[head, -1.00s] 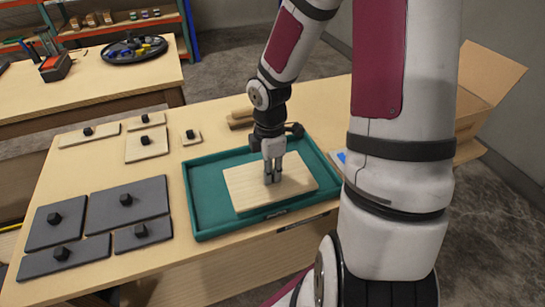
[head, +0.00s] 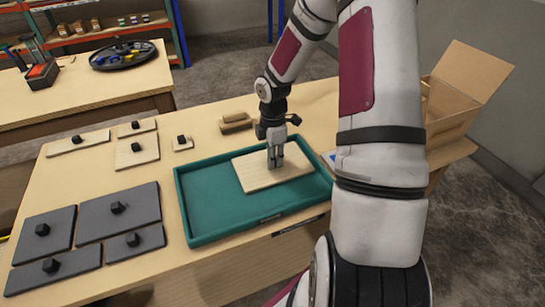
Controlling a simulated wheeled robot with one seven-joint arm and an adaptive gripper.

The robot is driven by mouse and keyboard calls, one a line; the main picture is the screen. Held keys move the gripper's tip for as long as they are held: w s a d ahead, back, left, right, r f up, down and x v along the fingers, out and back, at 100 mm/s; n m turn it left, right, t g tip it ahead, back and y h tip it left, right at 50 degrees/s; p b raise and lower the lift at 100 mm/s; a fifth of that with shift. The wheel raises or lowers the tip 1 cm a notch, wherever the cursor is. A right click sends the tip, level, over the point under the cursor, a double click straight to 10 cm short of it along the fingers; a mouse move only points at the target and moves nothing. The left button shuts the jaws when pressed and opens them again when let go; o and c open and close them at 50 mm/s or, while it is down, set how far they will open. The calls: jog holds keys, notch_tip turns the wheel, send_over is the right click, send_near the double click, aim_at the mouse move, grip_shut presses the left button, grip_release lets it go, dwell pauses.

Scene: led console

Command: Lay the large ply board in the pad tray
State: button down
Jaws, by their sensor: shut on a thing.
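The large ply board (head: 255,178) is a pale wooden rectangle within the right part of the teal pad tray (head: 215,208). My gripper (head: 275,162) points down at the board's middle and is shut on its knob, which the fingers hide. The board looks level and close to the tray floor, near the tray's back and right walls. I cannot tell whether it touches the floor. The left part of the tray is bare.
Smaller knobbed ply boards (head: 137,152) lie behind left, and dark grey knobbed boards (head: 118,211) lie front left on the table (head: 75,175). A wooden brush-like block (head: 236,122) lies behind the tray. An open cardboard box (head: 455,95) stands at the right.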

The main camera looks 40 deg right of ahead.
jog(key=c, duration=1.4)
grip_release()
jog(key=s+a+r+m+h+p, duration=0.1)
jog(key=s+a+r+m, duration=0.15)
jog(key=r, duration=0.75)
jog(key=s+a+r+m+h+p, duration=0.1)
jog(key=a+r, duration=0.2)
jog(key=r, duration=0.7)
jog(key=s+a+r+m+t, duration=0.1)
jog(key=s+a+r+m, duration=0.2)
jog(key=s, duration=0.3)
jog(key=s+a+r+m+t+y, duration=0.1)
jog(key=s+a+r+m+t, duration=0.1)
jog(key=s+a+r+m, duration=0.2)
jog(key=s+a+r+m+t+y, duration=0.1)
jog(key=s+a+r+m, duration=0.2)
jog(key=s+a, duration=0.4)
jog(key=shift+s+a+r+m, duration=0.1)
jog(key=shift+s+r+m, duration=0.1)
jog(key=shift+s+m, duration=0.25)
jog(key=shift+s+r+m, duration=0.2)
jog(key=shift+s, duration=0.3)
